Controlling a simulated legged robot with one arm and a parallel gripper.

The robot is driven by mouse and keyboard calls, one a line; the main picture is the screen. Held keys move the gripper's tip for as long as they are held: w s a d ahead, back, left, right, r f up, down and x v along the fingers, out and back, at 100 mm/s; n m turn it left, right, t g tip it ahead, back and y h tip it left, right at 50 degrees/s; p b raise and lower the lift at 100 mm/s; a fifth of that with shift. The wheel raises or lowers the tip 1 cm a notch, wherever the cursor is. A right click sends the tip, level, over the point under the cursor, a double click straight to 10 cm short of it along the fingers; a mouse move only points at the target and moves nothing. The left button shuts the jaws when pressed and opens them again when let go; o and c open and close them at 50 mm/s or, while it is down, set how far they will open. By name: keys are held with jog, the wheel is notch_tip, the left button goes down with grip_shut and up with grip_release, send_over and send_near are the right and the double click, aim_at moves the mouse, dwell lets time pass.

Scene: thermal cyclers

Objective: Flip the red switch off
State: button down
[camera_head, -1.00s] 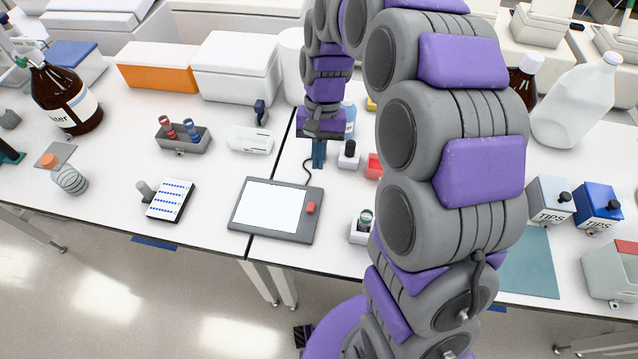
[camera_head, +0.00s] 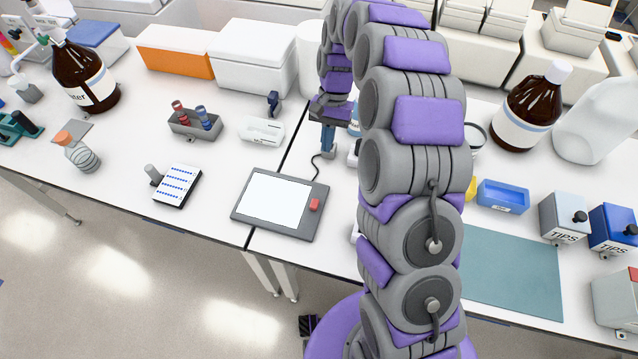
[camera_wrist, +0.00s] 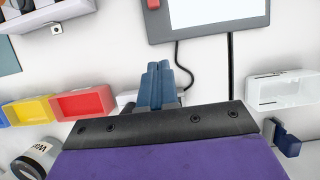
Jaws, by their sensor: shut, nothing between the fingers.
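The red switch (camera_head: 314,205) sits on the right side of a dark grey flat device (camera_head: 297,226) with a blank white panel, near the front of the bench. In the wrist view the red switch (camera_wrist: 153,4) shows at the top edge, partly cut off, beside the white panel. My gripper (camera_head: 327,150) is above the bench behind the device, apart from it, pointing down. In the wrist view its blue-grey fingers (camera_wrist: 158,82) are together with nothing between them.
A black cable (camera_head: 316,168) runs from the device toward the back. A white tray (camera_head: 261,130) and a grey tube rack (camera_head: 196,126) stand to the left. Red (camera_wrist: 84,103) and yellow (camera_wrist: 30,110) bins lie near my gripper. My arm hides part of the bench.

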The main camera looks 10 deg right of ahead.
aim_at(314, 205)
jog(key=shift+a, duration=0.1)
jog(key=b+x, duration=0.2)
jog(key=x, duration=0.7)
jog(key=shift+f, duration=0.15)
jog(key=s, duration=0.1)
jog(key=s+a+b, duration=0.1)
jog(key=s, duration=0.1)
jog(key=shift+s+a+f, duration=0.25)
jog(key=shift+f, duration=0.05)
jog(key=shift+s+a+b, duration=0.15)
jog(key=shift+s+b, duration=0.1)
jog(key=shift+b, duration=0.05)
